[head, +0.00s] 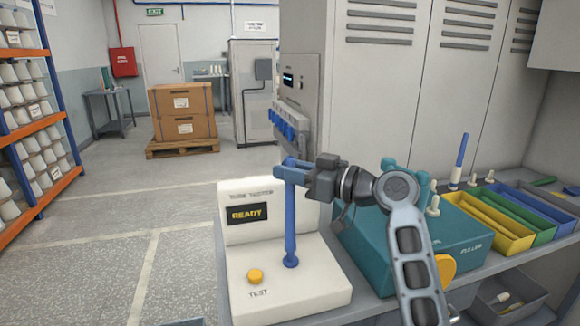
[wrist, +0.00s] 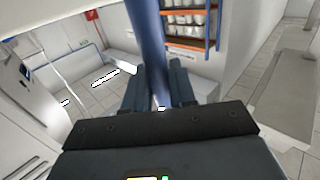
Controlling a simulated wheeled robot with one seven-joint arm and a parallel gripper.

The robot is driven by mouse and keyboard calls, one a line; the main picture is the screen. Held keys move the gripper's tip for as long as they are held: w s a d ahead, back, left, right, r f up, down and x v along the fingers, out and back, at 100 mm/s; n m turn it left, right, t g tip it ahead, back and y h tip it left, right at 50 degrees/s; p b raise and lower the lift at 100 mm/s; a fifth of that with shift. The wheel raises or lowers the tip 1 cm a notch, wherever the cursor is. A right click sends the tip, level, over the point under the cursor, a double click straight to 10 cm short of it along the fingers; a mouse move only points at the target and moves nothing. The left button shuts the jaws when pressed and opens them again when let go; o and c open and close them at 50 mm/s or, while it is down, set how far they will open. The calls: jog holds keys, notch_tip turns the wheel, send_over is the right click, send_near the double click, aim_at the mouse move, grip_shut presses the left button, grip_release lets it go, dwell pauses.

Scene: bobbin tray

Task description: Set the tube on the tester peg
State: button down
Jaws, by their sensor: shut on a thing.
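The tester (head: 240,290) is a cream-white box with a lit READY display (head: 247,213) and a yellow button (head: 255,276). A long blue tube (head: 290,215) stands upright over its flat deck. My gripper (head: 292,174) is shut on the tube near its top end, coming from the right. The tube's lower end meets a wider blue foot on the deck. The peg itself is not visible apart from the tube, and I cannot tell whether the tube is fully down. In the wrist view the tube (wrist: 152,45) runs between the two dark fingers (wrist: 160,88).
A teal case (head: 455,235) stands right of the tester, partly behind my arm. Yellow (head: 488,243), green and blue bins line the bench at the right. Another blue tube (head: 461,150) stands upright behind them. Open floor lies left of the tester.

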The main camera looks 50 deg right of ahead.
jog(key=shift+f+b, duration=0.35)
jog(key=shift+f, duration=0.6)
jog(key=shift+b, duration=0.4)
dwell(0.7)
jog(key=shift+f+b, duration=0.55)
jog(key=shift+b, duration=0.05)
jog(key=c, duration=1.2)
grip_release()
jog(key=s+d+b, duration=0.1)
jog(key=s+d, duration=0.1)
jog(key=s, duration=0.9)
